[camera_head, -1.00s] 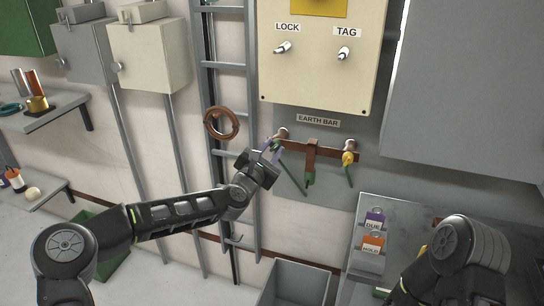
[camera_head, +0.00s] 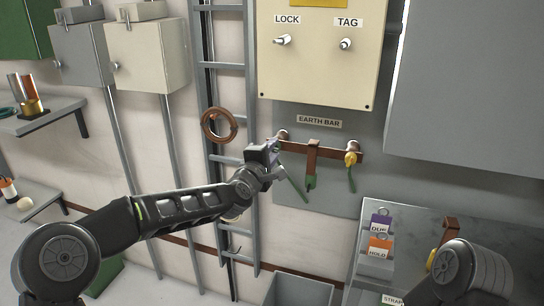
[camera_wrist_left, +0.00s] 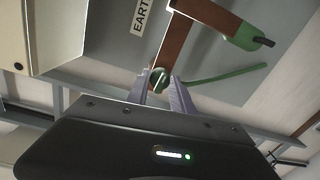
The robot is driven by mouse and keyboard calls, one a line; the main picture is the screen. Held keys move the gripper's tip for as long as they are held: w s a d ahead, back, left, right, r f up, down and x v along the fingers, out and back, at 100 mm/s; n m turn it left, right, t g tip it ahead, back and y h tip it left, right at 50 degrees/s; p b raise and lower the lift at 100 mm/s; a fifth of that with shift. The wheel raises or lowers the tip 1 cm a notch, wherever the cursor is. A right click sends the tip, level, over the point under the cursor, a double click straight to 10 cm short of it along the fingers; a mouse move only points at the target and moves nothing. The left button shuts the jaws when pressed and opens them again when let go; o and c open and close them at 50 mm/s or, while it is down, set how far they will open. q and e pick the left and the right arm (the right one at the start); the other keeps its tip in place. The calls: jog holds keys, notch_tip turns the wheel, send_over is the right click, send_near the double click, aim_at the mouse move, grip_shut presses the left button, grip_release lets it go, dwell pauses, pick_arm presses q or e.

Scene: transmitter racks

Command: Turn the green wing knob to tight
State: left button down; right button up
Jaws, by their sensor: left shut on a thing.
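The green wing knob (camera_wrist_left: 158,78) sits at the end of the copper earth bar, between my left fingertips in the left wrist view. My left gripper (camera_wrist_left: 164,86) is shut on it, one pale finger on each side. In the head view my left gripper (camera_head: 275,149) is at the left end of the copper earth bar (camera_head: 333,151) and hides most of the knob. A green cable hangs below the gripper. My right arm shows at the lower right of the head view, but its gripper is out of view.
The EARTH BAR label (camera_head: 319,121) is above the bar. A brown strap with a green-ended lead (camera_head: 311,182) and a yellow knob (camera_head: 351,159) are to the right. A ladder (camera_head: 228,130) with a copper ring (camera_head: 218,125) stands left. A grey bin (camera_head: 303,288) is below.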

pick_arm(q)
jog(key=m+b, duration=0.1)
jog(key=m, duration=0.3)
jog(key=shift+d+f+m, duration=0.1)
jog(key=shift+m, duration=0.3)
jog(key=c, duration=1.1)
grip_release()
jog(key=shift+y, duration=0.3)
jog(key=b+v, duration=0.1)
jog(key=v, duration=0.7)
jog(key=shift+f, duration=0.1)
